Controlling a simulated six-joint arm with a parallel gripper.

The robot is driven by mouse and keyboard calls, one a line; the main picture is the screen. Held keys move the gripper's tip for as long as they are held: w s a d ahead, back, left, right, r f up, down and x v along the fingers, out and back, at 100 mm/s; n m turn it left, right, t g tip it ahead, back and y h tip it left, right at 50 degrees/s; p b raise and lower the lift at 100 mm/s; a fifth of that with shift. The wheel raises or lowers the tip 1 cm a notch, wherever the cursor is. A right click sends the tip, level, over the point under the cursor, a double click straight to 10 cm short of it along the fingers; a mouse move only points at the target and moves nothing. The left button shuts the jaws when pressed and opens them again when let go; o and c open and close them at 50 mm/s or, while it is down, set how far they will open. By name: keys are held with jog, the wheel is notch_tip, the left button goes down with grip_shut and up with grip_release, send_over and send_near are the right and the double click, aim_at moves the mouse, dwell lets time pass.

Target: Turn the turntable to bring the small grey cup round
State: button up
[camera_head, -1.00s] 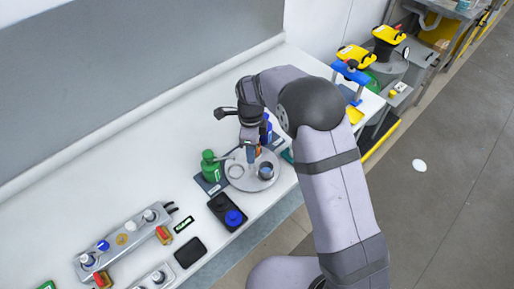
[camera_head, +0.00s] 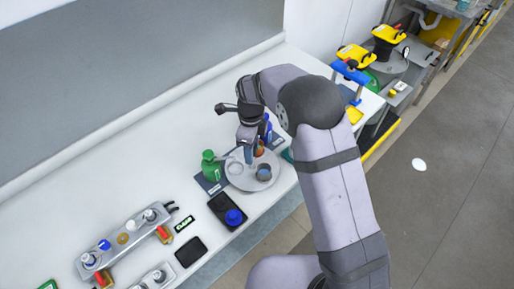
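A round light-grey turntable (camera_head: 243,182) lies on the white bench, below my arm's wrist. A small grey cup (camera_head: 264,172) stands on its right side. A pale ring-shaped item (camera_head: 235,168) sits on its left side. My gripper (camera_head: 249,160) points down over the far part of the turntable, left of the grey cup and apart from it. The fingertips are small and partly hidden, so I cannot tell whether they are open or touching the disc. An orange-brown object (camera_head: 259,149) shows just behind the gripper.
A green bottle (camera_head: 210,166) stands close left of the turntable, and a blue bottle (camera_head: 267,130) behind it. A black pad with a blue cap (camera_head: 234,217) lies in front. A grey rack with knobs (camera_head: 125,240) is further left. Bare bench lies behind the rack.

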jog(key=shift+r+p, duration=2.05)
jog(key=shift+r, duration=0.8)
jog(key=s+d+f+n+b, duration=0.1)
jog(key=s+d+n+b, duration=0.6)
jog(key=s+d+n, duration=1.2)
jog(key=s+n, duration=0.1)
jog(key=s, duration=0.2)
jog(key=shift+f+n, duration=0.2)
jog(key=shift+n, duration=0.2)
